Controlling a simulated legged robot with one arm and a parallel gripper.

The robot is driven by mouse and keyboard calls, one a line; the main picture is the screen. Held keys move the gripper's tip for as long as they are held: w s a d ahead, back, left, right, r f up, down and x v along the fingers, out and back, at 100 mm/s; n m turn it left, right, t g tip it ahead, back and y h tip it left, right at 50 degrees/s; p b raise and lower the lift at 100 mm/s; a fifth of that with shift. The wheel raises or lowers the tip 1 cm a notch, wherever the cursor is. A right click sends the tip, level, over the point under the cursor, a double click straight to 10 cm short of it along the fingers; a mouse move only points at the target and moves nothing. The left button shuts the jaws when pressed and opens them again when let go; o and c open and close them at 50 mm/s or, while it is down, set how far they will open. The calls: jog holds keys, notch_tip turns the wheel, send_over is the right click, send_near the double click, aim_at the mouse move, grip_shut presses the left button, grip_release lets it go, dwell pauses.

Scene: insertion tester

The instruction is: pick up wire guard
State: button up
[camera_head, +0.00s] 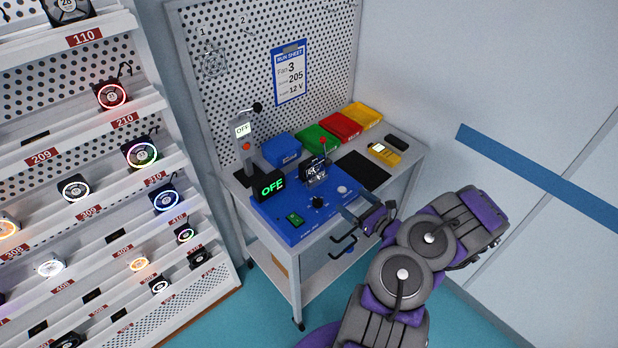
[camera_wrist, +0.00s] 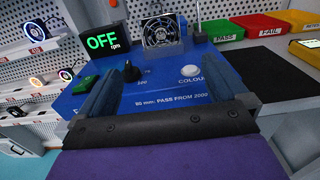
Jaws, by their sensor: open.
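A round wire guard (camera_head: 214,64) hangs on the white pegboard under the label 1, at the upper left of the bench. It is thin and faint against the holes. It is not visible in the wrist view. My gripper (camera_head: 352,212) is open and empty at the front right of the blue tester (camera_head: 285,226), well apart from the guard. In the wrist view my gripper's blue fingers (camera_wrist: 165,88) are spread over the tester's front panel. A fan (camera_head: 313,170) stands upright in the tester's fixture; it also shows in the wrist view (camera_wrist: 160,32).
An OFF display (camera_head: 271,186) and a grey post with a small screen (camera_head: 243,131) stand between the tester and the pegboard. Coloured bins (camera_head: 339,125) line the bench back. A fan rack (camera_head: 120,150) stands left. A run sheet (camera_head: 289,72) hangs right of the guard.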

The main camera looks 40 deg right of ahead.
jog(key=b, duration=0.2)
send_near(316, 166)
jog(key=w+f, duration=0.2)
jog(key=shift+w+f, duration=0.35)
jog(key=shift+w+a+r+b, duration=0.15)
jog(key=shift+w+b, duration=0.2)
jog(key=shift+w, duration=1.1)
jog(key=shift+w+a+r+b, duration=0.15)
jog(key=shift+w+b, duration=0.2)
jog(key=shift+w, duration=1.15)
jog(key=c, duration=0.8)
jog(key=shift+r, duration=0.1)
jog(key=shift+r+p, duration=0.35)
jog(key=shift+r, duration=0.6)
jog(key=shift+s+r, duration=0.45)
jog(key=shift+r, duration=0.4)
jog(key=s+a+p, duration=0.1)
jog(key=s+a, duration=0.1)
jog(key=s, duration=0.2)
jog(key=s+a, duration=0.3)
jog(key=s, duration=0.1)
jog(key=s+a+r+p, duration=0.1)
jog(key=s+a, duration=0.1)
jog(key=s, duration=0.3)
jog(key=shift+a+r+p, duration=0.1)
jog(key=shift+a+p, duration=0.25)
jog(key=shift+a, duration=0.05)
